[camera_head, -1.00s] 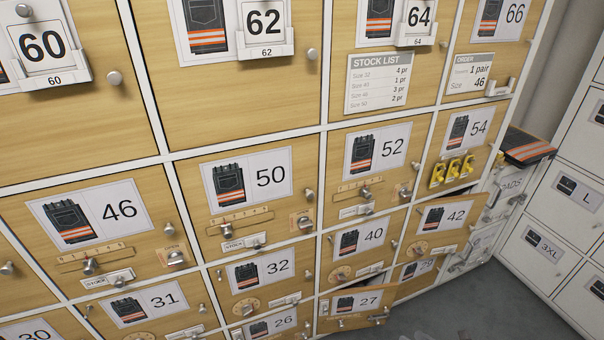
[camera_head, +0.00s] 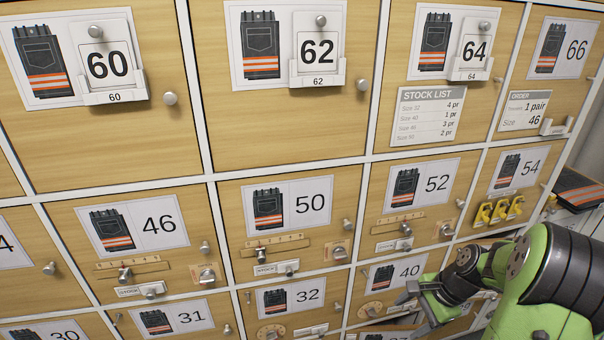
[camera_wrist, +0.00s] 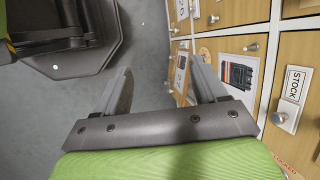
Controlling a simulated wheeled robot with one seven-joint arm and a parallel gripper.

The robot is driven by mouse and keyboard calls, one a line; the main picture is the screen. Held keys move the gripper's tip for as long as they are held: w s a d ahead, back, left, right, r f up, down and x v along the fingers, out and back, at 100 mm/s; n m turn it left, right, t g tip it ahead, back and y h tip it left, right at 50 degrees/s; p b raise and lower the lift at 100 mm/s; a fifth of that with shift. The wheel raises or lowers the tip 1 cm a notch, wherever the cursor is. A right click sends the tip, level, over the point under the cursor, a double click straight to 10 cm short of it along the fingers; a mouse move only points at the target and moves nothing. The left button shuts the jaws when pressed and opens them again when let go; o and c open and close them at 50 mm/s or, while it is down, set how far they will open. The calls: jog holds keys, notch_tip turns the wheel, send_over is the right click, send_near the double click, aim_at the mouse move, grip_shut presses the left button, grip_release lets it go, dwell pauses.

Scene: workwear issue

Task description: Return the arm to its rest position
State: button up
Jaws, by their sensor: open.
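My green and black arm (camera_head: 535,275) enters at the lower right of the head view, in front of the lower right lockers. My gripper (camera_head: 412,296) is low in front of the locker fronts near door 40. In the wrist view my gripper (camera_wrist: 162,80) has its two fingers spread apart with nothing between them. Grey floor (camera_wrist: 148,40) shows between and beyond the fingers. The right finger lies close in the picture to a locker label; whether it touches cannot be told.
A wall of wooden locker doors fills the head view, with door 46 (camera_head: 120,240), door 50 (camera_head: 285,215) and door 52 (camera_head: 410,205) shut. Knobs and yellow hooks (camera_head: 500,210) stick out. Folded trousers (camera_head: 578,188) lie at the far right. A locker knob (camera_wrist: 279,118) shows in the wrist view.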

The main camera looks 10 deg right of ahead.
jog(key=s+a+r+n+h, duration=0.35)
jog(key=a+r+n, duration=0.45)
jog(key=a+r, duration=0.35)
jog(key=s+a+r+n+t, duration=0.2)
jog(key=s+a+r+n, duration=0.15)
jog(key=s, duration=0.25)
jog(key=s+a+r+n+t, duration=0.1)
jog(key=s+a+r+n, duration=0.1)
jog(key=s+a+n, duration=0.3)
notch_tip(320, 180, up, 15)
jog(key=s+d+p, duration=0.1)
jog(key=p, duration=1.3)
jog(key=shift+d+f, duration=0.15)
jog(key=shift+d, duration=0.15)
jog(key=shift+a+n, duration=0.1)
jog(key=shift+n, duration=0.15)
